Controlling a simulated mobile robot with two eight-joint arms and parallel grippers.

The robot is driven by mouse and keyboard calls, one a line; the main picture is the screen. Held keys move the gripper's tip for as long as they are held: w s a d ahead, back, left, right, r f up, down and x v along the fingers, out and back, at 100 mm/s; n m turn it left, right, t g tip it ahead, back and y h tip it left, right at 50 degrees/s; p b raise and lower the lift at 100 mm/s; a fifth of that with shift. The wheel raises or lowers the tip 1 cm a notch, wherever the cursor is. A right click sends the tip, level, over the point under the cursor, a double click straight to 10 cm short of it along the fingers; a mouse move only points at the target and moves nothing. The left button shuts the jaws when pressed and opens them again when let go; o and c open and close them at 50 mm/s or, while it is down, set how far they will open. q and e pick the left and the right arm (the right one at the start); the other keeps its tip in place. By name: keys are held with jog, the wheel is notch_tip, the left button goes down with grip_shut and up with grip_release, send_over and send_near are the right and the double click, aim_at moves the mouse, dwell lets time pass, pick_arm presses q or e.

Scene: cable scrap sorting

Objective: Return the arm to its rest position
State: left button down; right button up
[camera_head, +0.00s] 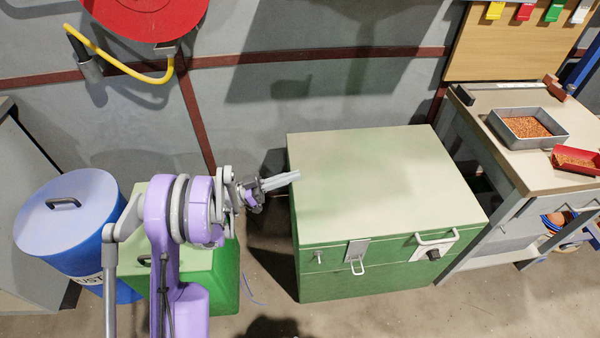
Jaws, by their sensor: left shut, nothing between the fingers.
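My left arm, purple and grey, comes in from the lower left of the head view. My left gripper (281,181) is at its end, pointing right. Its grey fingers are shut with nothing between them. In the picture they overlap the left edge of the large green chest (390,185); whether they touch it I cannot tell. My right gripper is not in view.
A blue drum (68,210) with a lid stands at the left. A green bin (222,275) is partly hidden behind my arm. A workbench (510,170) at the right holds a grey tray (497,125) and a red tray (566,169). Floor is open in front.

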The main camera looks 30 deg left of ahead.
pick_arm(q)
jog(key=s+d+f+n+g+y, duration=0.2)
jog(key=d+n+g+y, duration=0.15)
jog(key=d, duration=0.55)
jog(key=s+d+f+n+g+y, duration=0.1)
jog(key=s+d+n+g+y, duration=0.1)
jog(key=d+g, duration=0.5)
jog(key=s+f+n+y, duration=0.35)
jog(key=s+y, duration=0.75)
jog(key=s, duration=0.8)
notch_tip(320, 180, up, 26)
jog(key=w+t+p, duration=0.1)
jog(key=p, duration=2.2)
jog(key=shift+w+m, duration=0.3)
jog(key=shift+w, duration=0.05)
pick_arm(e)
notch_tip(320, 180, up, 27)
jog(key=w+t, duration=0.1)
